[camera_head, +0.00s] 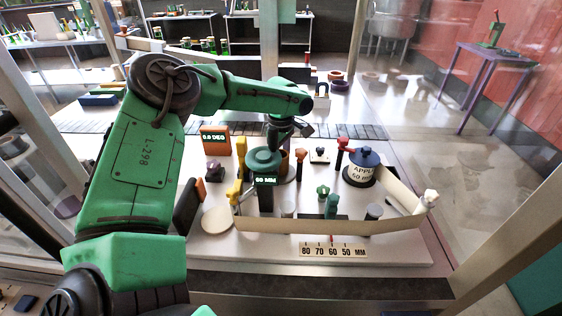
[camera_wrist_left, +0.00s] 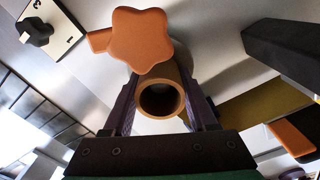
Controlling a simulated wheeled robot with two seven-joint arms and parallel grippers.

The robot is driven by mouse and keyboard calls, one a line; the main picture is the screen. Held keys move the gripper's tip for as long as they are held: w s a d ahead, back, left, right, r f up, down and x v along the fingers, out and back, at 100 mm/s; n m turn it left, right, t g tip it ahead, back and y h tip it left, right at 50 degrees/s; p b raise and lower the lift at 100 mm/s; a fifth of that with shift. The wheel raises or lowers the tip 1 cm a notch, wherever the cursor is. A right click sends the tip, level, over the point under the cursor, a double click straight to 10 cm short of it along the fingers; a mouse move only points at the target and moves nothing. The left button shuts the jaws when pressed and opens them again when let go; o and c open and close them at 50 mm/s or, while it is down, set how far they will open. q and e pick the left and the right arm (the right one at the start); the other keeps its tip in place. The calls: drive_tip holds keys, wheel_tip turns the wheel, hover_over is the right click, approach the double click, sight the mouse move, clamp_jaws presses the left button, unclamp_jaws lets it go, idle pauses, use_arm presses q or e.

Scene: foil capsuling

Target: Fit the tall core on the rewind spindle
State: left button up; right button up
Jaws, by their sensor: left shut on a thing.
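The core is a brown-orange hollow tube (camera_wrist_left: 160,98). In the left wrist view its open end faces the camera, between the two dark purple fingers of my left gripper (camera_wrist_left: 162,112). In the head view my left gripper (camera_head: 284,146) points down and is shut on the core (camera_head: 284,166), which shows partly behind a green drum marked 60 MM. The core's lower end is hidden, and I cannot tell whether it is around a spindle. No bare spindle can be picked out with certainty. My right gripper is not in view.
An orange star knob (camera_wrist_left: 142,40) overlaps the core in the wrist view. The green drum (camera_head: 264,168) stands close in front. A dark-capped roll marked APPLI (camera_head: 362,168) is at right, with a pale strip (camera_head: 330,225) along the front. Several small posts stand between.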

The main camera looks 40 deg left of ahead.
use_arm(q)
drive_tip(key=shift+f, duration=0.15)
drive_tip(key=o, duration=1.4)
wheel_tip(320, 180, up, 15)
drive_tip(key=b, duration=0.2)
drive_tip(key=shift+f, duration=0.2)
drive_tip(key=shift+r, duration=0.1)
